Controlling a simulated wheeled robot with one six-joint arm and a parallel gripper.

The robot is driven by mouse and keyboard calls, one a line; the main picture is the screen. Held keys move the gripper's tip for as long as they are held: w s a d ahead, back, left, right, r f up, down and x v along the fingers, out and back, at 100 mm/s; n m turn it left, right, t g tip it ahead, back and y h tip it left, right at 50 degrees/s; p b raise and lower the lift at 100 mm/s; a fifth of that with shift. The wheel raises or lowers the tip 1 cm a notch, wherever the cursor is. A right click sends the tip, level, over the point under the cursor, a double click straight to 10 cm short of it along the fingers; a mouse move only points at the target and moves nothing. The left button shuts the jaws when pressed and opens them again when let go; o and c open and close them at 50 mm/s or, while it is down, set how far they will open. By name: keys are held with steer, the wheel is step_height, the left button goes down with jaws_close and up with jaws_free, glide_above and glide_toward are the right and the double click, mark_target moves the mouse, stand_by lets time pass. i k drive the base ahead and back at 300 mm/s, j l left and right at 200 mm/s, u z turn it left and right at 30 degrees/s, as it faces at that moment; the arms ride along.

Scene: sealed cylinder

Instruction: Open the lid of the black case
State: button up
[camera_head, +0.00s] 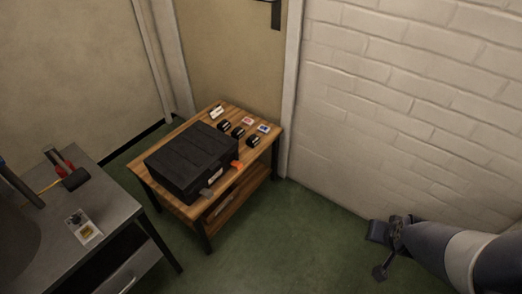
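The black case (192,157) lies on a small wooden table (231,109) near the middle of the view. Its lid looks shut. An orange piece (237,164) and a grey piece (206,192) show at its front right side; whether they are latches I cannot tell. My gripper (379,251) is at the lower right, well apart from the case and in front of the white brick wall. Its two fingers are spread apart, with nothing between them.
Several small black items (238,132) and small cards stand behind the case. A grey metal desk (112,212) with a hammer (74,179) is at the left. A brick wall (400,100) closes the right side. Green floor (290,240) lies free between table and gripper.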

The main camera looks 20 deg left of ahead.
mark_target(184, 161)
steer(key=j+u, duration=0.1)
steer(key=u, duration=1.5)
steer(key=i+j+z, duration=0.15)
steer(key=i, duration=0.4)
steer(key=i+j+z, duration=0.1)
steer(key=i, duration=0.45)
